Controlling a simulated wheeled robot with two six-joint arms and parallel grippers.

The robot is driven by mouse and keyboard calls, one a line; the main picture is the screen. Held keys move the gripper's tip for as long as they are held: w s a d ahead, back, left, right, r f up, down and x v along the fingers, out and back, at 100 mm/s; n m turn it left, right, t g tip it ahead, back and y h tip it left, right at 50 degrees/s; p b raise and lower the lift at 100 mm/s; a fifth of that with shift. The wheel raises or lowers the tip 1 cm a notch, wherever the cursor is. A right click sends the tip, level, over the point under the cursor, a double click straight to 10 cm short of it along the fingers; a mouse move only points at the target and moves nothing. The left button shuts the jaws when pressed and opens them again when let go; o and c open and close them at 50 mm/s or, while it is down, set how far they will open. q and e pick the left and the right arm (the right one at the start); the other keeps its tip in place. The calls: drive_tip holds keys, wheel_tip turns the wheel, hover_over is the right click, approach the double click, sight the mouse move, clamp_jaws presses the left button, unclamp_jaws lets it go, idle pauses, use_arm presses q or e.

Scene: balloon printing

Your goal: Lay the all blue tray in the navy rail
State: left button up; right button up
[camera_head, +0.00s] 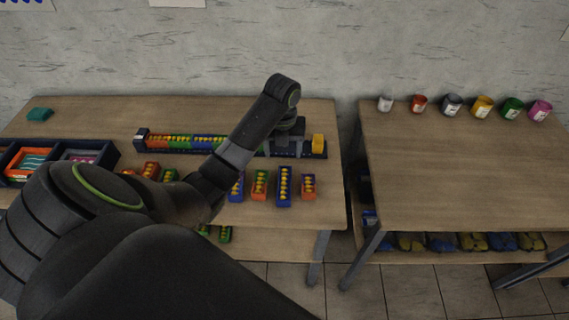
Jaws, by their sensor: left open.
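The navy rail (326,155) runs left to right along the back of the left table. Orange, green and blue trays with yellow pieces sit end to end in its left and middle part. A long blue tray (284,187) with yellow pieces lies on the table in front of the rail. A second blue tray (237,188) lies farther left, partly hidden by my left arm. My left gripper (285,146) is open, pointing down over the right part of the rail, behind the long blue tray. I cannot see anything held in it. My right gripper is out of view.
A yellow block (318,142) stands at the rail's right end. Orange trays (260,185) (308,186) flank the long blue tray. A navy compartment box (110,152) is at left, a teal block (40,114) behind it. Several paint cups (452,104) line the right table (470,180), otherwise clear.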

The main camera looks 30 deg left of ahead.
use_arm(q)
drive_tip(key=f+b, duration=0.1)
drive_tip(key=b, duration=1)
hover_over(284, 183)
drive_tip(key=f, duration=0.7)
drive_tip(key=s+f, duration=0.1)
drive_tip(key=f, duration=0.2)
drive_tip(key=shift+d+f, duration=0.15)
drive_tip(key=shift+f, duration=0.1)
drive_tip(key=shift+w+f+b, duration=0.2)
drive_tip(key=shift+f+b, duration=0.75)
drive_tip(key=shift+b, duration=0.15)
drive_tip(key=shift+w+f+p, duration=0.15)
drive_tip(key=shift+f+p, duration=0.05)
drive_tip(key=shift+f, duration=0.8)
drive_tip(key=shift+w+f+p, duration=0.15)
drive_tip(key=shift+f, duration=0.85)
drive_tip(key=c, duration=1.1)
drive_tip(key=shift+c, duration=0.4)
drive_tip(key=shift+r, duration=0.15)
